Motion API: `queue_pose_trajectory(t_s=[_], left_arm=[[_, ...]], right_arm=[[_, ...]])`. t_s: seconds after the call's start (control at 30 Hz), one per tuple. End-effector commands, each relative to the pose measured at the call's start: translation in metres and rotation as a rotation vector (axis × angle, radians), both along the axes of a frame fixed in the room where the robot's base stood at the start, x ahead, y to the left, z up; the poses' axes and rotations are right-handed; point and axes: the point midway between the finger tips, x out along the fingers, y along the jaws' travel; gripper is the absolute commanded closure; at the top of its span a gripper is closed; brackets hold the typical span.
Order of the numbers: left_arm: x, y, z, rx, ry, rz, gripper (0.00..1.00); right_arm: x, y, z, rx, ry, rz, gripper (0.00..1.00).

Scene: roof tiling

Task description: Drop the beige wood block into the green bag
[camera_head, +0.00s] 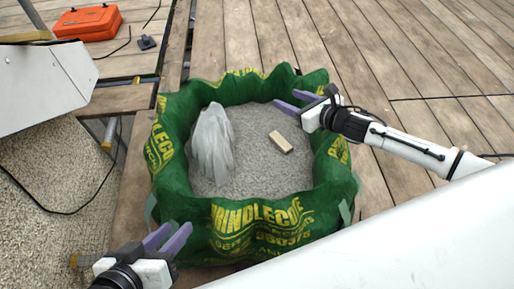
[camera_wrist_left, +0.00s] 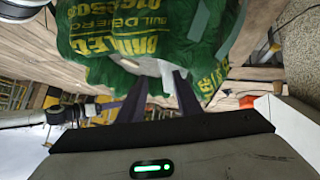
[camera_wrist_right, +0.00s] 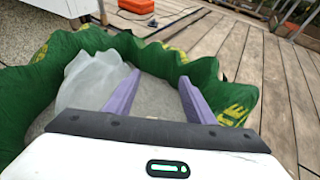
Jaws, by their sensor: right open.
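The beige wood block (camera_head: 280,142) lies on the grey granular fill (camera_head: 250,170) inside the green bag (camera_head: 260,222). My right gripper (camera_head: 292,102) is open and empty over the bag's right part, up and to the right of the block. In the right wrist view its fingers (camera_wrist_right: 158,98) are spread above the bag (camera_wrist_right: 95,42); the block is not visible there. My left gripper (camera_head: 168,238) is at the bag's front left corner, outside it. Its two fingers (camera_wrist_left: 160,95) stand apart with nothing between them, and the green bag (camera_wrist_left: 140,35) shows beyond them.
A crumpled translucent grey sheet or bag (camera_head: 212,145) stands in the fill at left. An orange case (camera_head: 88,22) lies at the far left. Wooden decking (camera_head: 400,60) surrounds the bag, with open boards at right. Dark cables cross the deck and the gravelly surface (camera_head: 50,150).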

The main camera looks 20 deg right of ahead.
Motion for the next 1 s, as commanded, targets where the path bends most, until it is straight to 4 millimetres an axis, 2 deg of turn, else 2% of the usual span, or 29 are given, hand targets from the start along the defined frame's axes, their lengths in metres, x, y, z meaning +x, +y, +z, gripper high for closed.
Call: queue_pose_trajectory(t_s=[0.23,0.4,0.6,0.8,1.0], left_arm=[[-0.001,0.004,0.003,0.027,0.014,0.000,0.69],[-0.006,0.011,-0.009,0.068,0.049,-0.001,0.69],[-0.009,0.016,-0.017,0.098,0.074,-0.002,0.69],[-0.006,0.018,-0.017,0.103,0.064,0.008,0.69],[-0.008,0.019,-0.018,0.102,0.066,0.012,0.69]], right_arm=[[-0.027,-0.007,0.013,-0.002,0.003,0.002,0.51],[-0.054,-0.015,0.023,-0.002,0.004,0.000,0.51],[-0.078,-0.021,0.034,-0.001,0.002,0.000,0.51],[-0.089,-0.025,0.039,-0.002,0.001,-0.001,0.51],[-0.091,-0.025,0.040,-0.001,0.000,-0.001,0.51]])
